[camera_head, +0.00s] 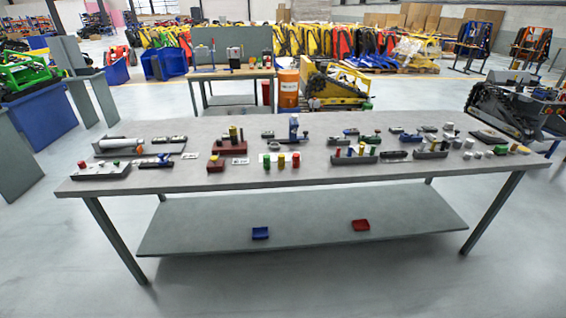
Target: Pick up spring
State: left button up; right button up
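A long grey workbench (330,178) stands in front of me with many small parts on its top. I cannot tell which of these parts is the spring; they are too small at this distance. Small metallic cylindrical pieces (468,155) lie toward the right end of the bench. Neither of my grippers is in view.
On the bench are a white cylinder (120,144), a blue bottle-like item (294,127) and dark blocks holding coloured pegs. The floor before the bench is clear.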

aim_at(266, 164)
jog(key=i+j+u, duration=0.1)
jog(key=i+j, duration=0.2)
jog(key=i, duration=0.15)
jog(key=i+j+u, duration=0.1)
jog(key=i+j, duration=0.2)
jog(key=i, duration=0.2)
